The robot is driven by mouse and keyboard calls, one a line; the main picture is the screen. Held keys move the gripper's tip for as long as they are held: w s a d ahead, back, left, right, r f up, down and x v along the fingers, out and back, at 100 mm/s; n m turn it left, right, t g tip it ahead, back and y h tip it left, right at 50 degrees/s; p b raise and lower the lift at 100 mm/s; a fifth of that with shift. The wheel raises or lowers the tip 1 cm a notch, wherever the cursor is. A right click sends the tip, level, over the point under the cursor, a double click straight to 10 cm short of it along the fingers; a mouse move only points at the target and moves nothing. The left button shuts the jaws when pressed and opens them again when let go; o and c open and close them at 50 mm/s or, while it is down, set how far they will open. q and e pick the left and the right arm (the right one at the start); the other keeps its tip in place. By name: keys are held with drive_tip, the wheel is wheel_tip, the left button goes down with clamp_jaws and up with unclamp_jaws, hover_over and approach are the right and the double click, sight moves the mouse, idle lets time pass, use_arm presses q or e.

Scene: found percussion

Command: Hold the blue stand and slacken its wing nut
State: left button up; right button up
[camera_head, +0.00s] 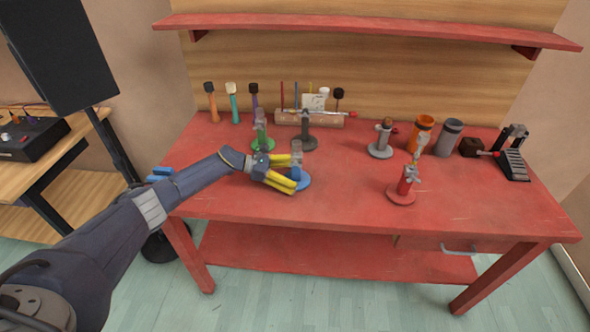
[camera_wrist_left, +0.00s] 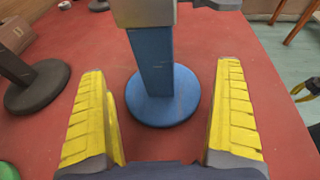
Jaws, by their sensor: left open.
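The blue stand (camera_head: 303,182) stands upright near the front left of the red table, with a round base, a blue post and a grey upper part. In the left wrist view its blue post (camera_wrist_left: 156,62) rises between my fingers, with a grey block on top. My left gripper (camera_head: 295,174) reaches it from the left with its yellow fingers open. In the left wrist view the open fingers (camera_wrist_left: 163,115) lie to either side of the base with gaps. I cannot make out the wing nut. My right gripper is not in the head view.
A green stand (camera_head: 261,135) and a dark stand (camera_head: 308,135) are behind. A red stand (camera_head: 404,185) and a grey stand (camera_head: 381,142) are to the right. Orange (camera_head: 421,134) and grey (camera_head: 450,137) cups stand farther right. The table between the blue and red stands is clear.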

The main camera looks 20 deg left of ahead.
use_arm(q)
drive_tip(key=shift+c, duration=0.2)
drive_tip(key=c, duration=1.1)
drive_tip(key=shift+c, duration=0.5)
